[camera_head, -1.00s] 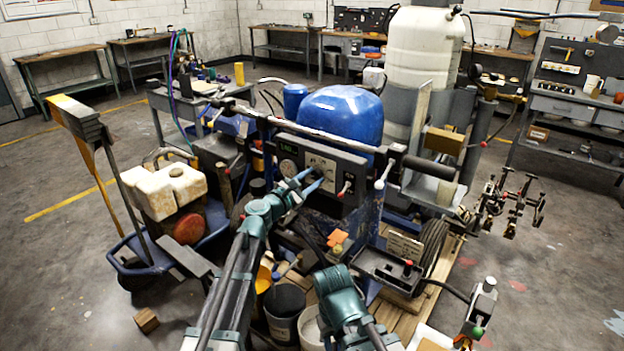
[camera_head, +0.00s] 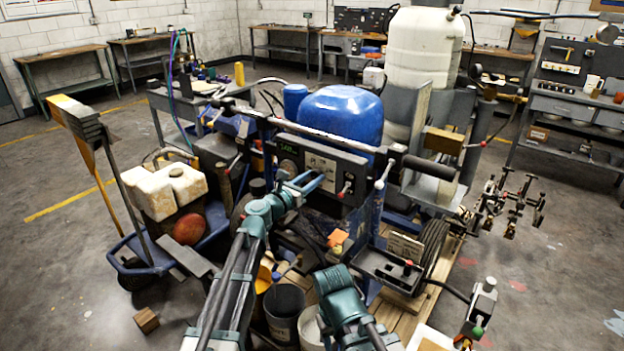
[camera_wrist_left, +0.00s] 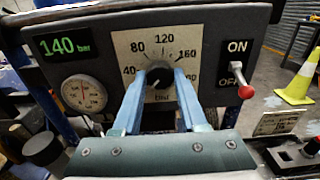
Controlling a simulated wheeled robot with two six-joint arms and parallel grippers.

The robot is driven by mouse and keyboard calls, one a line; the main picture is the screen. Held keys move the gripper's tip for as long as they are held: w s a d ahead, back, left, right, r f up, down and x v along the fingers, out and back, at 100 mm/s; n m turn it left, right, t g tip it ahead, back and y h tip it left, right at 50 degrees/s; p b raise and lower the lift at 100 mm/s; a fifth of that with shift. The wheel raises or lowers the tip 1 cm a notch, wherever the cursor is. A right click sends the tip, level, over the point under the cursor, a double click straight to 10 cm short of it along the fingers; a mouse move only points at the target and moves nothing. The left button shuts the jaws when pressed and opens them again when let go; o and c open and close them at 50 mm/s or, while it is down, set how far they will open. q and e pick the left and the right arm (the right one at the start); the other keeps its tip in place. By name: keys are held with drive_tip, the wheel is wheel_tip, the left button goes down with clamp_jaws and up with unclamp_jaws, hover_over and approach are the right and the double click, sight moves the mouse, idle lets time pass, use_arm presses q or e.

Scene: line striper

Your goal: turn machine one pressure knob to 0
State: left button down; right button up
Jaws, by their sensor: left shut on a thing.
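The dark pressure knob (camera_wrist_left: 158,78) sits in the middle of a pale dial plate (camera_wrist_left: 124,48) marked 40, 80, 120, 160 and bar. My left gripper (camera_wrist_left: 160,75) has its two blue fingers on either side of the knob and is shut on it. The green display (camera_wrist_left: 64,45) reads 140 bar. In the head view, my left gripper (camera_head: 316,182) reaches the machine's control panel (camera_head: 352,172). The knob is mostly hidden there by the fingers. My right arm shows at the bottom middle, but its gripper is not visible.
Right of the dial is a red-tipped ON/OFF lever (camera_wrist_left: 244,80). A round gauge (camera_wrist_left: 84,94) is at its left. A long handlebar (camera_head: 310,133) runs above the panel. Buckets (camera_head: 284,312) stand below my left arm.

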idle(0.3)
use_arm(q)
drive_tip(key=shift+c, duration=2.2)
unclamp_jaws()
drive_tip(key=v, duration=1.4)
